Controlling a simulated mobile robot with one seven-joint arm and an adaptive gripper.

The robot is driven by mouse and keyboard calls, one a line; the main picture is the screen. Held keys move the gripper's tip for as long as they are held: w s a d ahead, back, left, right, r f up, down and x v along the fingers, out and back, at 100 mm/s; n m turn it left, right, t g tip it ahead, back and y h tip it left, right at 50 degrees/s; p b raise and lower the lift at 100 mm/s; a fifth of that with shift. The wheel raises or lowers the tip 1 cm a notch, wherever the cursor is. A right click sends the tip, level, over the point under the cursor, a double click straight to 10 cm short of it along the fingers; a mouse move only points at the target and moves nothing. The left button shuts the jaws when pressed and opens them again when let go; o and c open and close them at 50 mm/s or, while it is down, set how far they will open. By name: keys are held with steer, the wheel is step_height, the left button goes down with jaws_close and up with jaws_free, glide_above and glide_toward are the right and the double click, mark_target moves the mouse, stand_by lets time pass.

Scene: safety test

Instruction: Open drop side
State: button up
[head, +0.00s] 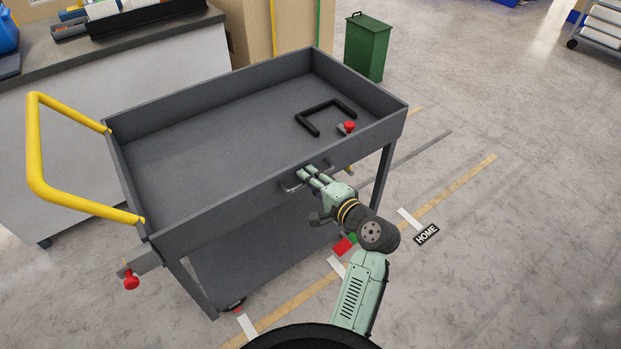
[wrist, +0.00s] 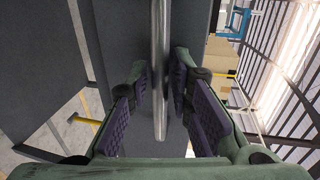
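The grey cart (head: 205,135) has a tray top with low walls. Its near long side panel (head: 230,212) stands upright. A metal bar handle (head: 292,188) is on that panel's outer face. A red knob on a grey bracket (head: 131,281) sticks out by the near left corner. Another red knob (head: 349,126) shows near the panel's right part, at or just behind its rim. My gripper (head: 303,174) is at the handle. In the wrist view, my gripper's fingers (wrist: 162,80) are open on either side of the bar (wrist: 160,105), with small gaps visible.
A black U-shaped piece (head: 325,117) is at the tray's right end. A yellow push handle (head: 50,190) juts out left. A workbench (head: 120,75) stands behind the cart, and a green bin (head: 368,47) beyond it. Floor to the right is largely clear.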

steer(key=shift+c, duration=0.4)
jaws_close()
